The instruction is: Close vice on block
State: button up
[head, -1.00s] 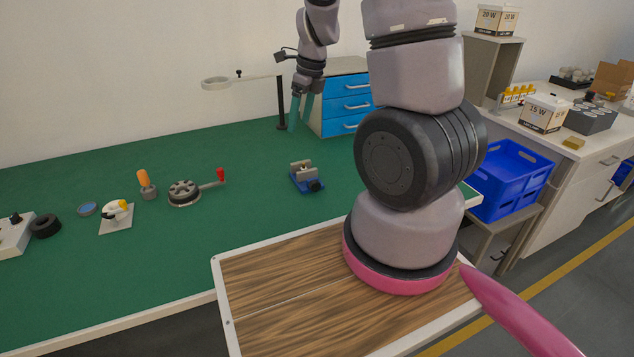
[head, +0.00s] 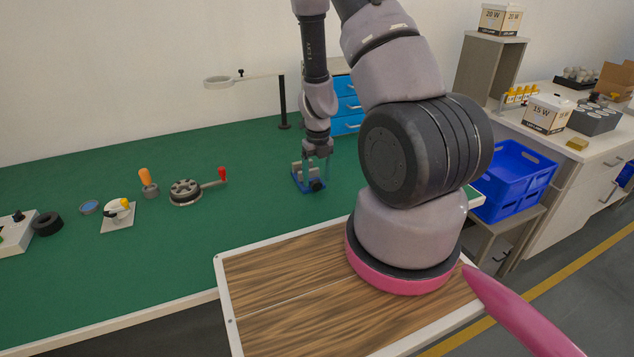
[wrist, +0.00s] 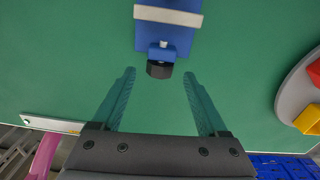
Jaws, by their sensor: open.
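The blue vice (head: 301,183) with pale grey jaws stands on the green bench top, below my gripper in the head view. In the wrist view the vice (wrist: 181,37) is at the top, with a light jaw bar across it and a dark knob (wrist: 159,70) facing me. My gripper (wrist: 158,80) is open and empty, its two teal fingers spread on either side of the line of the knob, with the knob just beyond the fingertips. In the head view my gripper (head: 316,165) partly covers the vice. Whether a block sits between the jaws cannot be told.
A round device with a red-knobbed crank (head: 187,192) stands left of the vice. A ring lamp on a post (head: 282,103) and blue drawers (head: 348,104) are behind. A blue crate (head: 513,180) is at the right.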

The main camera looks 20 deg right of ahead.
jog(key=shift+f, duration=1.2)
grip_shut()
jog(key=shift+d+y, duration=0.25)
jog(key=shift+y, duration=0.65)
jog(key=shift+d+f+y, duration=0.1)
jog(key=shift+d+y, duration=0.1)
jog(key=shift+y, duration=1.9)
